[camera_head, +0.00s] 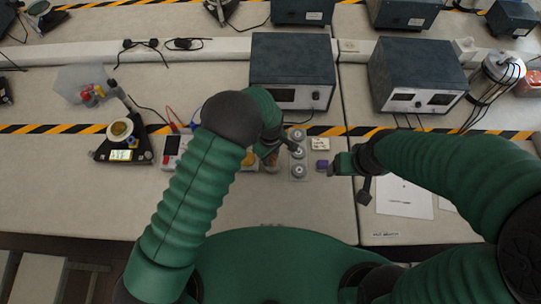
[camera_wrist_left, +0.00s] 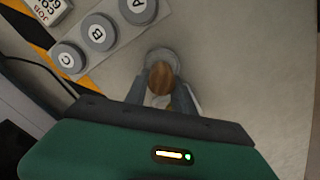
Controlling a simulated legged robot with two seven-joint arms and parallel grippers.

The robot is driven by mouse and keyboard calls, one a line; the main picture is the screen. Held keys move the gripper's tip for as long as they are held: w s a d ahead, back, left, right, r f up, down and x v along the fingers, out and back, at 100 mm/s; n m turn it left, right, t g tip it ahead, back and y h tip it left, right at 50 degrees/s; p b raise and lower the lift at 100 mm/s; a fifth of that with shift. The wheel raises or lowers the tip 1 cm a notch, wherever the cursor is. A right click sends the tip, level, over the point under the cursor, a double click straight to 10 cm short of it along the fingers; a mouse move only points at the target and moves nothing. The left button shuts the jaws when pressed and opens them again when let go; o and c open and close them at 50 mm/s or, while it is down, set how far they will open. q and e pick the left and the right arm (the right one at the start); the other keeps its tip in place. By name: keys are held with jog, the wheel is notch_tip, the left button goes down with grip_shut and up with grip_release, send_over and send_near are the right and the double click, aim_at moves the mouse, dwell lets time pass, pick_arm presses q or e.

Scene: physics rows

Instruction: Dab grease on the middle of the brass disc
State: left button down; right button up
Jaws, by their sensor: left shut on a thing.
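My left gripper (camera_wrist_left: 159,95) is shut on a brown, wood-coloured piece (camera_wrist_left: 161,77) with a grey round part (camera_wrist_left: 164,56) at its far end. Whether this carries grease cannot be told. In the head view my left gripper (camera_head: 271,158) is mostly hidden by its own arm, just left of a grey plate (camera_head: 298,171). The plate bears three grey round pieces, labelled A (camera_wrist_left: 138,8), B (camera_wrist_left: 98,32) and C (camera_wrist_left: 68,58) in the left wrist view. A pale round disc with a yellowish middle (camera_head: 121,130) sits on a black device at left; its metal is unclear. My right gripper (camera_head: 333,168) is beside a purple block (camera_head: 322,165); its jaws are unclear.
A white labelled block (camera_head: 320,144) lies right of the plate. A meter (camera_head: 174,150) stands left of my left arm. Grey instrument boxes (camera_head: 292,70) stand behind the striped tape. Paper sheets (camera_head: 404,199) lie at right. The front left bench (camera_head: 65,195) is clear.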

pick_arm(q)
jog(key=shift+d+f, duration=0.2)
jog(key=shift+d, duration=0.05)
jog(key=shift+a+f+b, duration=0.15)
jog(key=shift+f+b, duration=0.1)
jog(key=shift+b, duration=0.05)
jog(key=shift+s, duration=0.1)
dwell(0.9)
notch_tip(320, 180, up, 7)
jog(key=p, duration=0.5)
dwell(0.6)
